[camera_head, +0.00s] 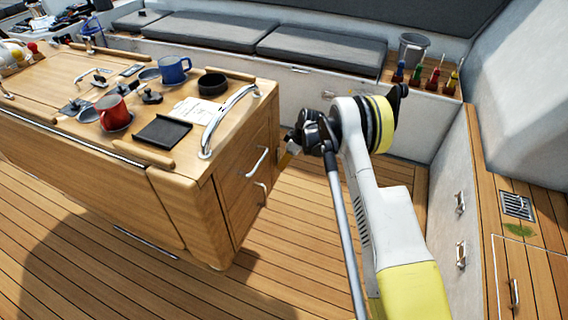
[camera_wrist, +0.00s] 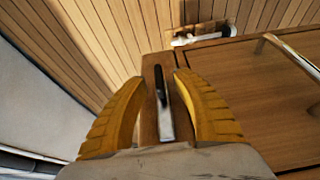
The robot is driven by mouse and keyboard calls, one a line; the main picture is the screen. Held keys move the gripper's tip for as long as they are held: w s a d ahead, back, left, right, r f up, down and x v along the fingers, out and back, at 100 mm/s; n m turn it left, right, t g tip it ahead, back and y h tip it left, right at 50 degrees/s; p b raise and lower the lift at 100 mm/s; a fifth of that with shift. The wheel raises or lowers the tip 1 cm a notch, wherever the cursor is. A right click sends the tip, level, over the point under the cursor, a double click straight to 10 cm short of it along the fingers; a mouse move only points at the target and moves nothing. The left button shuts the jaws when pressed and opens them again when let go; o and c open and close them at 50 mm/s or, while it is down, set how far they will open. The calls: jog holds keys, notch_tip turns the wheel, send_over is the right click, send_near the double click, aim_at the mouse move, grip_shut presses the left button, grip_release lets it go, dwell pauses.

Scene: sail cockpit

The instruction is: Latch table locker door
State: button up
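The table locker door (camera_head: 236,190) is a wooden panel on the right end of the wooden table, with metal bar handles on that end. It looks about flush with the table end; I cannot tell whether it is fully shut. In the wrist view the door panel (camera_wrist: 250,90) fills the right side. A small dark and silver latch (camera_wrist: 163,98) stands on a wooden strip beside it. My gripper (camera_wrist: 160,80) is open, its yellow fingers on either side of the latch in the picture, with no clear contact. In the head view my gripper (camera_head: 287,157) is near the table's end, partly hidden by my wrist.
The table top carries a red mug (camera_head: 113,111), a blue mug (camera_head: 174,69), a black bowl (camera_head: 212,83) and a metal grab rail (camera_head: 228,120). A cushioned bench (camera_head: 320,48) runs behind. A metal handle (camera_wrist: 290,55) crosses the wrist view's right. Open deck (camera_head: 300,230) lies right of the table.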

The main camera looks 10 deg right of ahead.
jog(key=shift+c, duration=0.5)
grip_shut()
